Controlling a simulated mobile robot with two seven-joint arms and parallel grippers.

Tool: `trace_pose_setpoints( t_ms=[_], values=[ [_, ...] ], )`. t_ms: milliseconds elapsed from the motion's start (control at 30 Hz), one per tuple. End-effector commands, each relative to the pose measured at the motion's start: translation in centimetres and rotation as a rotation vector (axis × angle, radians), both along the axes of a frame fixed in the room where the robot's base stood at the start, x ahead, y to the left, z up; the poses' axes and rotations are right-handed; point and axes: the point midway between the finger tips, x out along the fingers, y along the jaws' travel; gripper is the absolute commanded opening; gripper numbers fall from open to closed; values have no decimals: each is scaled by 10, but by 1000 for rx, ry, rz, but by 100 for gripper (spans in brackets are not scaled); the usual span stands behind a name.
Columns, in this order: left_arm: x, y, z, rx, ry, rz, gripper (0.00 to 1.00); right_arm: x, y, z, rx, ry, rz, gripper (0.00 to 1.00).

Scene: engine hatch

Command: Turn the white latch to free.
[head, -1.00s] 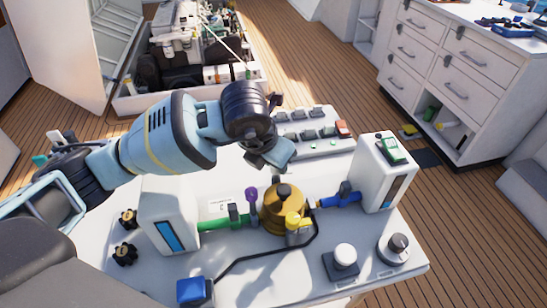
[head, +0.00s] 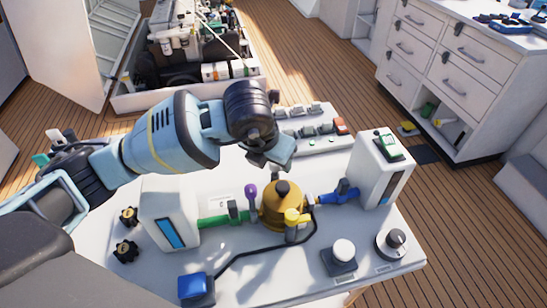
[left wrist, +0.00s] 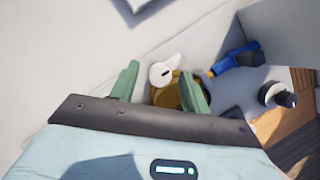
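The white latch (left wrist: 163,72) shows in the left wrist view as a rounded handle with a narrow tail and a small dark slot. It appears beside the brass dome (left wrist: 172,95), partly over it in the picture. My left gripper (left wrist: 160,78) has its two green fingers apart, with the latch seen between them. I cannot tell whether the fingers reach the latch's depth. I cannot make out the latch there. My right gripper is not in view.
The white bench (head: 150,280) carries a green pipe (head: 212,222), a purple-topped lever (head: 250,192), a blue valve (head: 343,195), a white box (head: 380,165), a white button (head: 344,250) and a dial (head: 391,243). A switch panel (head: 318,145) lies behind.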

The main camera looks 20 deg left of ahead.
Motion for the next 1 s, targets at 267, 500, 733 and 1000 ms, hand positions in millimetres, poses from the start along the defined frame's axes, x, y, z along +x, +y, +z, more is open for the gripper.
trace_pose_setpoints(
  t_ms=[267, 500, 733, 1000],
  values=[
    [-1, 0, 3, 0, -1, -1, 47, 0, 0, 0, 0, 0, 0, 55],
    [-12, 2, 33, -1, -5, -1, 47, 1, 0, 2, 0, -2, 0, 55],
    [-24, 5, 63, 0, -3, -1, 47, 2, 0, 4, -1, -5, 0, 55],
    [-30, 6, 72, 0, 1, 0, 47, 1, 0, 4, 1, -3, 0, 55]
  ],
)
